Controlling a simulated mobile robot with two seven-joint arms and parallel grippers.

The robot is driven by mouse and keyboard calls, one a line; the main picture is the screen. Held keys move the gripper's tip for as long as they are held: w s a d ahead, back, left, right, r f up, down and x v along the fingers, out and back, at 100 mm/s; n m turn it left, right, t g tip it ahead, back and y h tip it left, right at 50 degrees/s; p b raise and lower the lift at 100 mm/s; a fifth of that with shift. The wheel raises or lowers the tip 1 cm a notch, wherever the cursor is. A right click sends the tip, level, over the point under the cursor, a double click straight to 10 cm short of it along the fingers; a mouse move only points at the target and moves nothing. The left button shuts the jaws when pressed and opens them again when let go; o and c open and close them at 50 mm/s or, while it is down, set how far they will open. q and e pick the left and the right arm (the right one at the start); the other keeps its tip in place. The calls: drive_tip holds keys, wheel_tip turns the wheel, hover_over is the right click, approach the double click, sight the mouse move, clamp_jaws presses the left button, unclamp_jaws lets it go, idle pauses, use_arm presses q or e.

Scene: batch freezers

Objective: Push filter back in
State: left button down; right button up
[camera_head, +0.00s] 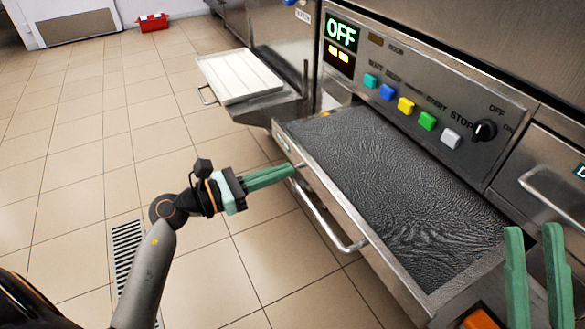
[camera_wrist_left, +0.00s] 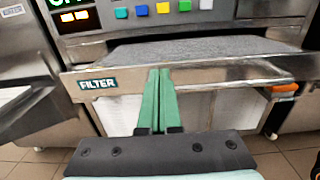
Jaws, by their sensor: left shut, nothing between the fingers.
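The filter drawer (camera_head: 420,275) is pulled out from the machine, with a dark grey wrinkled filter surface (camera_head: 390,185) inside. A bar handle (camera_head: 325,222) runs along its front. In the left wrist view a green label reading FILTER (camera_wrist_left: 97,84) is on the drawer front. My left gripper (camera_head: 293,169) is shut and empty, its fingertips at the drawer front near its left end. In the left wrist view its green fingertips (camera_wrist_left: 160,71) overlap the front to the right of the label; I cannot tell whether they touch. My right gripper (camera_head: 535,232) is open and empty over the drawer's right end.
Above the drawer is a control panel with an OFF display (camera_head: 341,33), coloured buttons and a black knob (camera_head: 484,130). A white tray (camera_head: 240,76) sticks out from the neighbouring machine. A red box (camera_head: 153,22) lies far back.

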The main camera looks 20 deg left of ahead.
sight(369, 146)
use_arm(q)
drive_tip(key=shift+x, duration=1.55)
drive_tip(key=x, duration=1.9)
drive_tip(key=shift+w+d, duration=0.2)
drive_tip(key=shift+d, duration=0.05)
drive_tip(key=shift+a, duration=0.1)
